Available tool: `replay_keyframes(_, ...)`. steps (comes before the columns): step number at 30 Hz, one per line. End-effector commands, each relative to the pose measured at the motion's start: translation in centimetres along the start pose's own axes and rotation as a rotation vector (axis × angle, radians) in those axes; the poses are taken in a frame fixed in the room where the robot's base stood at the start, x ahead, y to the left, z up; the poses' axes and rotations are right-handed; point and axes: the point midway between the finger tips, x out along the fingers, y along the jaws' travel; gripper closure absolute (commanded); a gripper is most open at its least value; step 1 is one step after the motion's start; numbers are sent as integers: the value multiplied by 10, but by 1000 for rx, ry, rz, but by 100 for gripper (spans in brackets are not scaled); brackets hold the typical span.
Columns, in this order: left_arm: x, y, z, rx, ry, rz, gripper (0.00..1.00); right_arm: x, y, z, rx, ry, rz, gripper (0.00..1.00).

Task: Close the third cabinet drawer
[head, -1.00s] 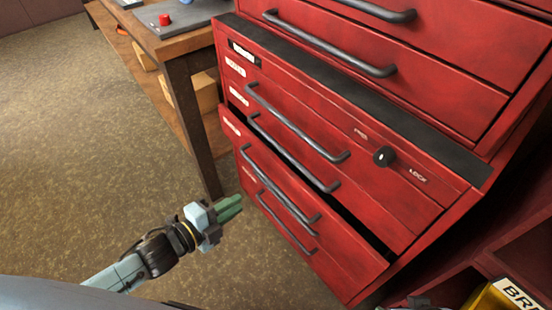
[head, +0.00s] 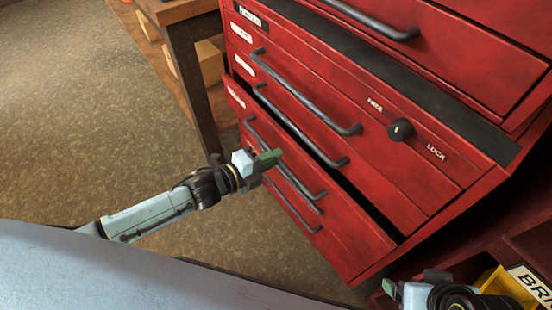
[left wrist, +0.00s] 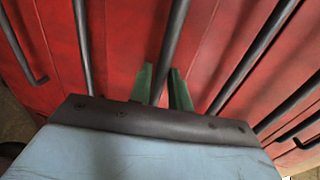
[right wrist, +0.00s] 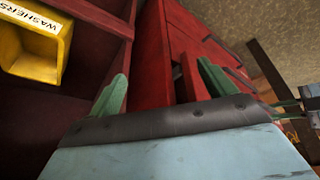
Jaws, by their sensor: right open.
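The third drawer (head: 335,222) of the red cabinet is pulled out a little, with a dark gap (head: 368,203) along its top. Its handle (head: 312,190) is a dark bar. My left gripper (head: 266,158) is in front of this drawer, over its handle. In the left wrist view its green fingers (left wrist: 161,75) stand a small gap apart, one on each side of a dark handle bar (left wrist: 170,42); whether they grip it I cannot tell. My right gripper (head: 413,282) is open at the cabinet's lower right. In the right wrist view its fingers (right wrist: 162,88) are wide apart before red panels.
Other drawers with dark handles (head: 305,92) look closed. A lock knob (head: 400,130) sits at the upper right. A wooden bench leg (head: 192,85) stands left of the cabinet. A yellow bin (right wrist: 35,45) sits in a red shelf beside my right gripper. The floor at left is clear.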

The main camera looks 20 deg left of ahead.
Motion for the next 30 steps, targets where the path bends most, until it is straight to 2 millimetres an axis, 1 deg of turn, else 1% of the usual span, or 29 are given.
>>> replay_keyframes(1,6,0,0,0,0,-2,81,1,-1,-6,-1,31,-3,17)
replay_keyframes(3,10,0,0,0,0,-1,81,1,-2,-12,-3,64,-5,17)
replay_keyframes(6,14,0,0,0,0,0,81,0,-3,-18,-4,92,-7,17)
replay_keyframes(14,14,-1,0,0,0,0,81,0,-4,-20,-4,101,-8,17)
replay_keyframes(15,14,-1,0,0,0,0,82,0,-4,-20,-4,101,-8,17)
replay_keyframes(19,14,0,0,0,0,0,99,0,-4,-20,-4,101,-8,17)
replay_keyframes(27,14,-1,0,0,0,0,100,0,-3,-19,-4,100,-7,17)
replay_keyframes(30,16,-1,3,-2,-10,-1,100,0,-3,-20,-4,100,-7,17)
